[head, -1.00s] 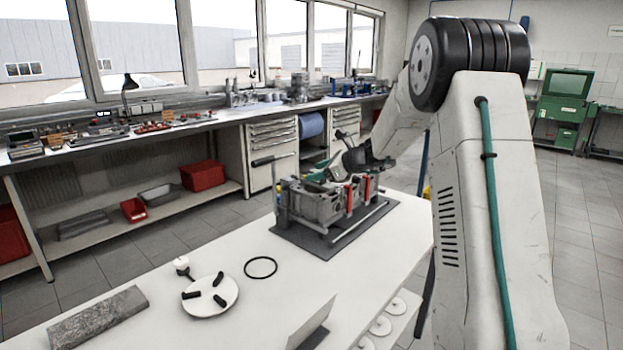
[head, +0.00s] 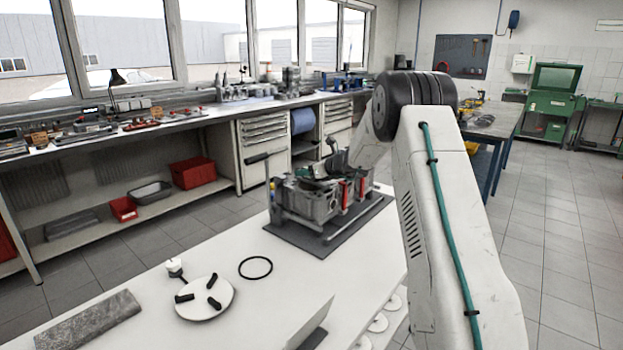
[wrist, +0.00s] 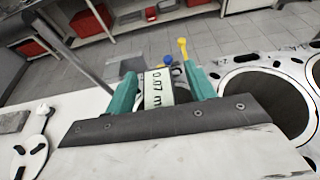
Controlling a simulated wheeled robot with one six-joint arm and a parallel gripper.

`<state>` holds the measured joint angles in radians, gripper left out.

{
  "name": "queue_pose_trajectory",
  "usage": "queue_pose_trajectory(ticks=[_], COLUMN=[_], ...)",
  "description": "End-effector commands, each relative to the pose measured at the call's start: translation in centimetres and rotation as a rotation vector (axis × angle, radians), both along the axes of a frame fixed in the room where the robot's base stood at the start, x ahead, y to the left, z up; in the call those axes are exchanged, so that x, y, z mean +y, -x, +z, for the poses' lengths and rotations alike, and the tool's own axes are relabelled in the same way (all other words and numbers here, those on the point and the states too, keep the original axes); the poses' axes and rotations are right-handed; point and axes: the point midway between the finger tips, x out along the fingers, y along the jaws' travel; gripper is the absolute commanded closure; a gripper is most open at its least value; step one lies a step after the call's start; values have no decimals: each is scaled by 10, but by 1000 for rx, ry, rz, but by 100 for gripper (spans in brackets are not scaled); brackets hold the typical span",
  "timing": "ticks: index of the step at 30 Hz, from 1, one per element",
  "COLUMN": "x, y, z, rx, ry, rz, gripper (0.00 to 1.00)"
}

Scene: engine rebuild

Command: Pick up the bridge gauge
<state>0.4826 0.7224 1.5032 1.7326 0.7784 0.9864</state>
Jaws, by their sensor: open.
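In the wrist view, a pale piece marked "0.07 m", the rest of the marking cut off, shows between the teal fingers of my gripper (wrist: 163,84). I take this piece as part of the bridge gauge (wrist: 158,90); most of its body is hidden by my gripper. The fingers are apart, one on each side of it; I cannot tell whether they touch it. In the head view, my gripper (head: 314,171) is low over the grey engine block (head: 312,200), and the gauge cannot be made out there.
The block stands on a dark mat (head: 345,238) on a white table (head: 225,255). Yellow (wrist: 183,48) and blue (wrist: 168,60) knobs rise just beyond the fingers. A black ring (head: 256,268), a round white plate (head: 205,306) and a grey slab (head: 88,322) lie nearer on the table.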

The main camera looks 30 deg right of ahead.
Motion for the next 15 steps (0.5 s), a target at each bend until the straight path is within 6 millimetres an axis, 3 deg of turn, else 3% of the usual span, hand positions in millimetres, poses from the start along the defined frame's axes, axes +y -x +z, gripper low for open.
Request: queue_pose_trajectory(ticks=[6, 8, 12, 15], x=[1, 1, 1, 1], y=[-1, -1, -1, -1], z=[0, 0, 0, 1], rx=[0, 0, 0, -2], ry=[0, 0, 1, 0], rz=[0, 0, 0, 0], gripper=[45, 59, 98, 100])
